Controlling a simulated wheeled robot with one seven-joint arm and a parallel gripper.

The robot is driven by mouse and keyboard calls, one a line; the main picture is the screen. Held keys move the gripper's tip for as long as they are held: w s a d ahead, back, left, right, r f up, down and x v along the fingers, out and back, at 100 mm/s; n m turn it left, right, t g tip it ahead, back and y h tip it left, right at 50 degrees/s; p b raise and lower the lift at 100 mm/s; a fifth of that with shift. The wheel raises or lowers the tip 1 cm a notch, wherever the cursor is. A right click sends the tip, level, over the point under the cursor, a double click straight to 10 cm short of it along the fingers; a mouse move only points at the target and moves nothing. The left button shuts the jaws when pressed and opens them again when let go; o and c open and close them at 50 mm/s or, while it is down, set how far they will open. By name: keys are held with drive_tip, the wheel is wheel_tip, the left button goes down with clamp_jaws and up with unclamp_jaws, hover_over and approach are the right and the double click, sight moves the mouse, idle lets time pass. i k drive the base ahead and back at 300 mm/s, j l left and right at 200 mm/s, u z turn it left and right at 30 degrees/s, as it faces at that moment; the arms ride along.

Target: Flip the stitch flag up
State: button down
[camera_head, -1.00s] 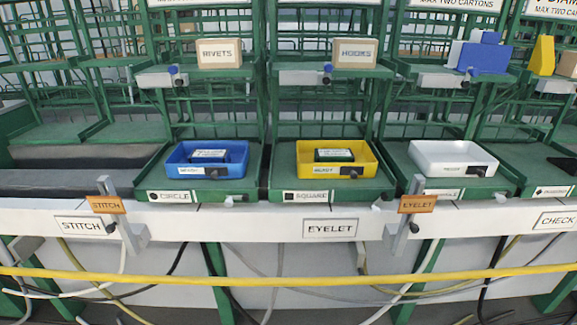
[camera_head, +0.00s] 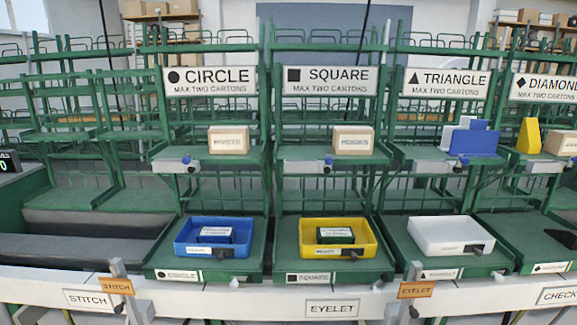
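The orange stitch flag (camera_head: 117,286) sits at the left on a grey upright post (camera_head: 134,301) on the white front rail, above the white STITCH label (camera_head: 88,299). The flag stands level beside the post, with a dark knob below it. A second orange flag, marked EYELET (camera_head: 415,289), is on a similar post at the right. My gripper is not in view.
A blue tray (camera_head: 181,247), a yellow tray (camera_head: 305,240) and a white tray (camera_head: 440,230) stand on green shelves behind the rail. RIVETS (camera_head: 229,140) and HOOKS (camera_head: 353,140) cartons sit on shelves above. A dark belt (camera_head: 85,225) lies at left.

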sight(114, 285)
drive_tip(key=i+j+u, duration=0.3)
drive_tip(key=i, duration=0.2)
drive_tip(key=i+j+u, duration=0.15)
drive_tip(key=i+u, duration=0.2)
drive_tip(key=i, duration=0.15)
